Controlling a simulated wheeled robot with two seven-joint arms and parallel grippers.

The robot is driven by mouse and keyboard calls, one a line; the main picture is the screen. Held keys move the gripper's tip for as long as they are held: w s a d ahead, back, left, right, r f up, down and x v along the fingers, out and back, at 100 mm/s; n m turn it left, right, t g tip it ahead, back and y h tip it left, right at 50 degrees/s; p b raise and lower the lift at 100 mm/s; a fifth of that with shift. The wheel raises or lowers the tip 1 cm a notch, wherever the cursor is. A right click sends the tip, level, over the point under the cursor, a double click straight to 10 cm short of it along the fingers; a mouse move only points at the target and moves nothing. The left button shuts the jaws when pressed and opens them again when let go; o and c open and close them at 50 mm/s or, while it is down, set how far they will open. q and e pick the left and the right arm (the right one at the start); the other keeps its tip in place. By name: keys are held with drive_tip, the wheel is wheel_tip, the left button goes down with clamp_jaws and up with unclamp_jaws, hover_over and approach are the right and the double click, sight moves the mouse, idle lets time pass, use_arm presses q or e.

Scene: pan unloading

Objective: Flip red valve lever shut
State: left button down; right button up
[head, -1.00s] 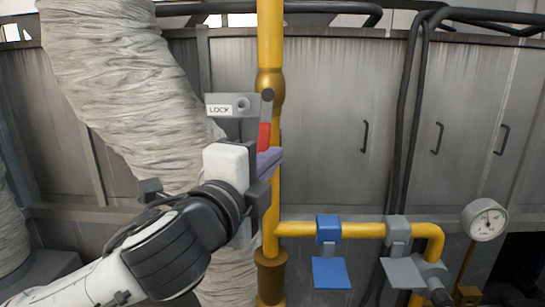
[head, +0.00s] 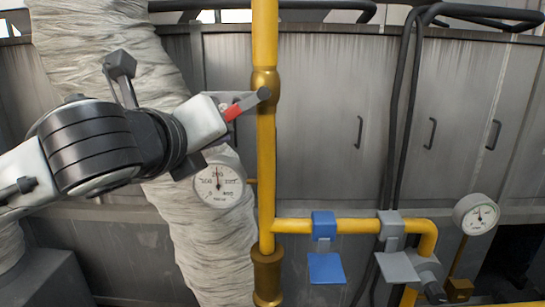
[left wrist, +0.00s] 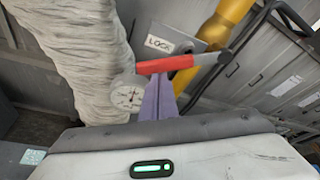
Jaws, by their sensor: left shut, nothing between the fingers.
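The red valve lever (head: 240,106) is joined by a grey arm to a pivot on the brass valve body (head: 265,82) of the vertical yellow pipe. It slants down and to the left, away from the pipe, nearer level than upright. In the left wrist view the red grip (left wrist: 165,65) lies just beyond the purple fingertips of my left gripper (left wrist: 158,98). The fingers are shut with nothing between them, at or very near the grip's underside; contact is not certain. In the head view the fingers are hidden. My right gripper is not in view.
A grey LOCK plate (left wrist: 160,44) sits behind the lever. A round gauge (head: 219,184) hangs below my left wrist. A wrapped duct (head: 200,235) stands behind.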

use_arm(q)
drive_tip(key=shift+w+a+r+m+y, duration=0.1)
drive_tip(key=shift+a+r+m+y, duration=0.3)
drive_tip(key=shift+r+m, duration=0.4)
drive_tip(key=shift+a+r+m+y, duration=0.35)
drive_tip(key=shift+r+m+y, duration=0.1)
drive_tip(key=shift+r, duration=0.6)
drive_tip(key=shift+w+a+r+m+y, duration=0.1)
drive_tip(key=shift+a+r+m+y, duration=0.3)
drive_tip(key=shift+r+m, duration=0.4)
drive_tip(key=shift+r, duration=0.35)
wheel_tip(320, 180, down, 5)
drive_tip(key=b, duration=0.2)
drive_tip(key=d+v, duration=0.1)
drive_tip(key=v, duration=0.9)
drive_tip(key=shift+a+b, duration=0.35)
drive_tip(key=shift+a, duration=0.05)
drive_tip(key=shift+s, duration=0.1)
